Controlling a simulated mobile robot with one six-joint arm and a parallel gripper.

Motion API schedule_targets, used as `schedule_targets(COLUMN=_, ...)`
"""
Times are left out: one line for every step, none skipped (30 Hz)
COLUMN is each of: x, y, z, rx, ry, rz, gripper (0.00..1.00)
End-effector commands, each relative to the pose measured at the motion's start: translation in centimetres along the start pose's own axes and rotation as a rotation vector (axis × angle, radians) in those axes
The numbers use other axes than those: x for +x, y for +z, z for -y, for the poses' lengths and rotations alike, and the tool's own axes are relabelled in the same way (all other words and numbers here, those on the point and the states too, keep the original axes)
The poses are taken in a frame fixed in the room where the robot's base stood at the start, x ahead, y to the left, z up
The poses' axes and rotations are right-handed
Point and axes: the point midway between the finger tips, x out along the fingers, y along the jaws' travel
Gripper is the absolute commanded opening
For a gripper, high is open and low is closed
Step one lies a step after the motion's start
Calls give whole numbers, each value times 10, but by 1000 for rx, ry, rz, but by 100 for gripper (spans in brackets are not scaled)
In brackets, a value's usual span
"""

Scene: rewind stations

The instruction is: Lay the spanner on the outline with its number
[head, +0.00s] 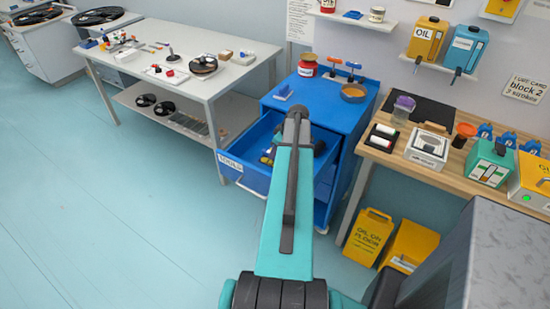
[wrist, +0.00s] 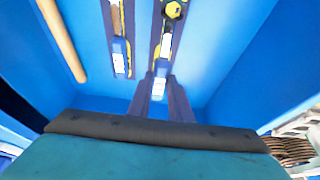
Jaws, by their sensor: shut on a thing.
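My gripper (wrist: 160,92) is low inside an open blue drawer (head: 240,163) labelled "TOOLS". In the wrist view it is shut on the blue, white-labelled end of a long tool (wrist: 160,82), which I take to be the spanner. The tool runs away from me along a dark strip, with a yellow and black part at the far end. A second tool (wrist: 120,58) with a blue, white-labelled end lies to its left on another dark strip. I cannot read the numbers. In the head view my arm hides the gripper and the held tool.
A wooden handle (wrist: 62,40) lies at the drawer's left. Drawer walls are close on both sides. The blue cabinet top (head: 320,95) carries a red jar (head: 307,66) and an orange bowl (head: 353,92). A white table (head: 215,88) stands left, a wooden bench (head: 440,178) right.

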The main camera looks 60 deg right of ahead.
Motion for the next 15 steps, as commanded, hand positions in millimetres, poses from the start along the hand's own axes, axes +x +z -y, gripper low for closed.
schedule_targets(x=0, y=0, z=0, rx=0, ry=0, rz=0, gripper=0)
schedule_targets(x=0, y=0, z=0, rx=0, ry=0, rz=0, gripper=0)
schedule_targets(x=0, y=0, z=0, rx=0, ry=0, rz=0, gripper=0)
schedule_targets(x=0, y=0, z=0, rx=0, ry=0, rz=0, gripper=0)
schedule_targets(x=0, y=0, z=0, rx=0, ry=0, rz=0, gripper=0)
schedule_targets(x=0, y=0, z=0, rx=0, ry=0, rz=0, gripper=0)
schedule_targets(x=1, y=0, z=0, rx=0, ry=0, rz=0, gripper=0)
schedule_targets(x=2, y=1, z=0, rx=0, ry=0, rz=0, gripper=0)
schedule_targets(x=3, y=1, z=0, rx=1, ry=0, rz=0, gripper=0)
schedule_targets(x=5, y=2, z=0, rx=1, ry=0, rz=0, gripper=0)
schedule_targets(x=7, y=3, z=0, rx=1, ry=0, rz=0, gripper=0)
schedule_targets(x=10, y=4, z=0, rx=1, ry=-1, rz=0, gripper=0)
schedule_targets(x=12, y=5, z=0, rx=2, ry=-1, rz=1, gripper=0)
schedule_targets(x=14, y=6, z=0, rx=1, ry=-1, rz=1, gripper=0)
schedule_targets(x=18, y=7, z=0, rx=1, ry=-1, rz=1, gripper=0)
